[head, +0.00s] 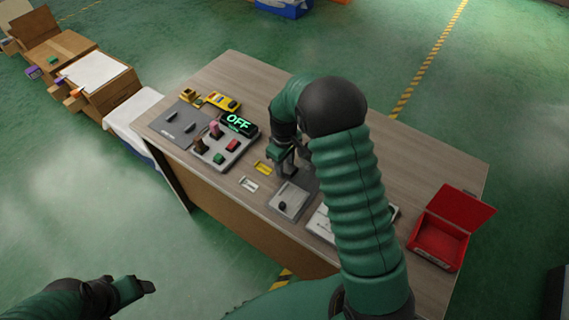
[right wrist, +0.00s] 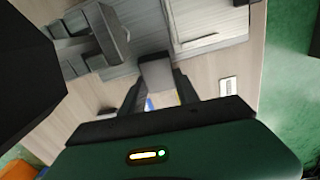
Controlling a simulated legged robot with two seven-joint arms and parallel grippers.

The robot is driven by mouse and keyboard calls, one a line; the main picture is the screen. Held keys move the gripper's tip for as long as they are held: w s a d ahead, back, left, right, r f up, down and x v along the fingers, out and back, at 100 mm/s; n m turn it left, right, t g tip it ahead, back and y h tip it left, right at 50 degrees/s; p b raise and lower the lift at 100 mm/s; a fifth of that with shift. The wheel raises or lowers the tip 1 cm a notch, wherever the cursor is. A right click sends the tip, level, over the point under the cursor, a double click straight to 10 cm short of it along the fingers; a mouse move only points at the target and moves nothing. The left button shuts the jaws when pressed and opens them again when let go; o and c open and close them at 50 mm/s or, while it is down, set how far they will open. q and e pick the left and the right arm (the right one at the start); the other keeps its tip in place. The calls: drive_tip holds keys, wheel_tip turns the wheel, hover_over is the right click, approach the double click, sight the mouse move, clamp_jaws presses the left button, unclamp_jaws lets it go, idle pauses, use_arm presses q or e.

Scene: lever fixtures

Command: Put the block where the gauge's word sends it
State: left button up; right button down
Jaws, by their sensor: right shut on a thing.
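A dark gauge (head: 239,125) on the table shows the word OFF in green letters. My right gripper (head: 285,168) is low over the table, right of the gauge. In the right wrist view, its fingers (right wrist: 158,98) are shut on a grey block (right wrist: 156,74); the arm and fingers hide much of it in the head view. A grey tray (head: 281,204) with a dark knob lies just in front of this gripper. A red open box (head: 437,243) stands at the table's right end. My left gripper (head: 140,287) is off the table at lower left; its finger gap is unclear.
A grey panel (head: 207,150) with a pink lever and red and green parts lies left of my right gripper. Yellow (head: 262,167) and white (head: 249,184) labels lie nearby. A yellow device (head: 222,102) lies behind. A white-topped plate (head: 320,224) is partly behind my arm.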

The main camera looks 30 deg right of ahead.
drive_tip(key=shift+f, duration=0.15)
drive_tip(key=c, duration=0.9)
unclamp_jaws()
